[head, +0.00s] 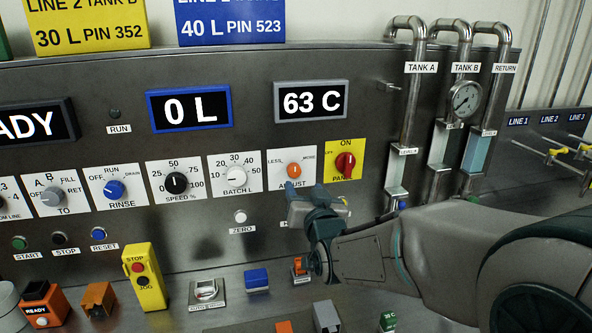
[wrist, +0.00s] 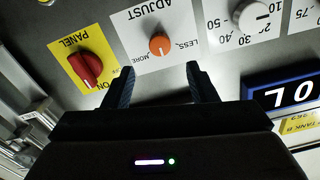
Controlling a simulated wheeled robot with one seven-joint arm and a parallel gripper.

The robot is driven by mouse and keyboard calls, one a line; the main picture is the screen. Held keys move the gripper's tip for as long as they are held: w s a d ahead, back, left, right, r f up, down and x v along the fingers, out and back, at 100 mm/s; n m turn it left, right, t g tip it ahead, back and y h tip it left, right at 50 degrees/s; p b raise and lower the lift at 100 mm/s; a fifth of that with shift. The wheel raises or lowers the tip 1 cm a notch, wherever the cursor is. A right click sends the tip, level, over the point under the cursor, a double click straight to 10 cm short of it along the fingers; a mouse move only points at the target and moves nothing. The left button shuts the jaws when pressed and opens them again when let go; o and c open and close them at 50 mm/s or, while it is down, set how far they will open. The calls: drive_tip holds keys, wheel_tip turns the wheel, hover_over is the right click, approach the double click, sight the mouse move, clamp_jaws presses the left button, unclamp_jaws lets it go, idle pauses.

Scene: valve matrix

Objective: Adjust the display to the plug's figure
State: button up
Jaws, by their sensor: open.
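The grey-framed display (head: 312,101) reads 63 C. Below it is the orange ADJUST knob (head: 294,170) on a white plate marked LESS and MORE; the knob also shows in the wrist view (wrist: 159,45), upside down. My gripper (head: 305,191) is open and empty just below and in front of the knob. In the wrist view my gripper (wrist: 160,71) has its fingertips spread to either side of the knob's line, apart from it. A small green plug (head: 388,322) with a white figure ending in C stands on the ledge at the bottom; its digits are too small to read surely.
The red PANEL knob (head: 345,164) on its yellow plate is close to the right of the ADJUST knob, pointing near ON. The BATCH L dial (head: 236,175) is to its left. A blue-framed display (head: 190,107) reads 0 L. Several small blocks and switches crowd the lower ledge.

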sight(295, 172)
drive_tip(key=p+x, duration=0.2)
drive_tip(key=x, duration=0.7)
drive_tip(key=shift+w, duration=0.1)
drive_tip(key=c, duration=1)
drive_tip(key=shift+f, duration=0.1)
